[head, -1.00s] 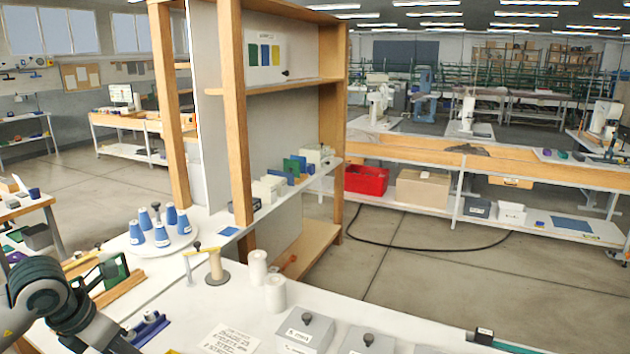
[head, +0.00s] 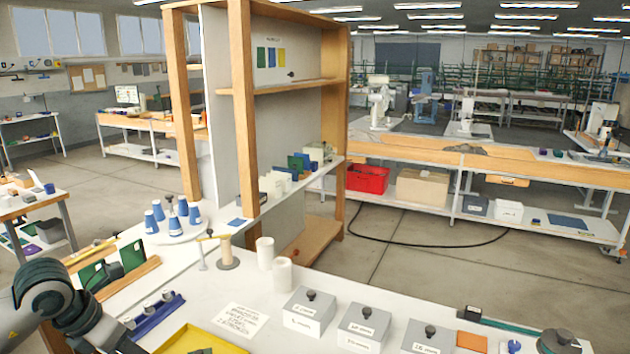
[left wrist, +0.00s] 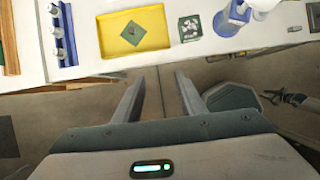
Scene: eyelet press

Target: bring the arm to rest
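My left arm (head: 70,305) shows at the lower left of the head view; its gripper is out of that picture. In the left wrist view my left gripper (left wrist: 160,77) has its two fingers apart with nothing between them. It is off the front edge of the white table (left wrist: 80,75), with floor behind the fingers. A yellow tray (left wrist: 112,48) with a green piece (left wrist: 133,34) in it lies on the table beyond the fingertips. A small dark green square (left wrist: 190,28) and a blue and white device (left wrist: 232,18) are to its right.
A blue rack with grey cylinders (head: 155,318), lidded grey boxes (head: 310,312), white rolls (head: 282,275) and a stand of blue cones (head: 175,238) occupy the table. A wooden shelf (head: 242,130) rises behind them. The floor in front of the table edge looks mostly clear.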

